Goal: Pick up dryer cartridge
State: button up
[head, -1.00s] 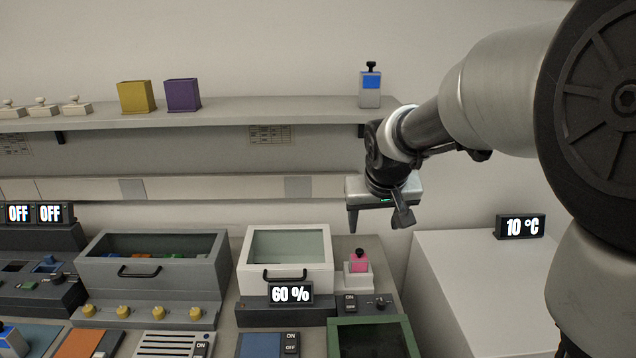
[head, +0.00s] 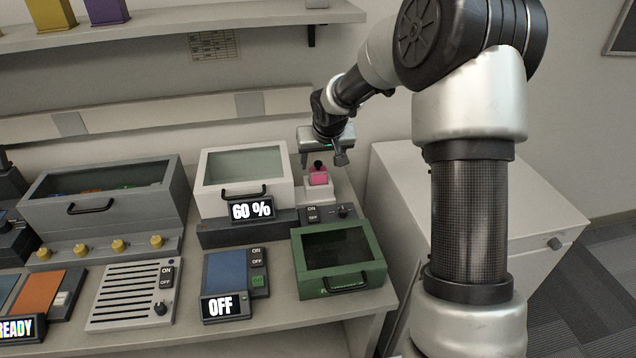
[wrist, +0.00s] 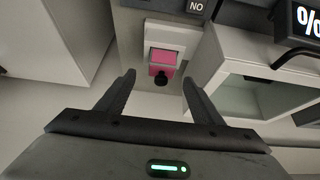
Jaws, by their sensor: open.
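A pink cartridge (head: 318,178) with a black knob on top stands upright in a white holder at the back right of the bench. I take it for the dryer cartridge, though no label shows. It also shows in the wrist view (wrist: 162,58), with its black knob toward me. My gripper (head: 322,160) is open and empty, pointing down just above the cartridge. In the wrist view, the knob lies between the fingertips of my gripper (wrist: 159,80) in the picture, with gaps on both sides. Contact is not visible.
A white lidded box (head: 245,168) with a "60 %" display (head: 252,210) stands close left of the cartridge. A switch panel (head: 325,214) and a green lidded box (head: 338,262) are in front. A white cabinet (head: 400,165) stands right. The shelf (head: 200,28) runs above.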

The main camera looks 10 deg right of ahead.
aim_at(319, 166)
jog(key=x, duration=0.5)
jog(key=shift+a+f+b, duration=0.15)
jog(key=shift+f+b, duration=0.15)
jog(key=shift+f, duration=0.2)
jog(key=shift+r, duration=0.1)
jog(key=c, duration=1.2)
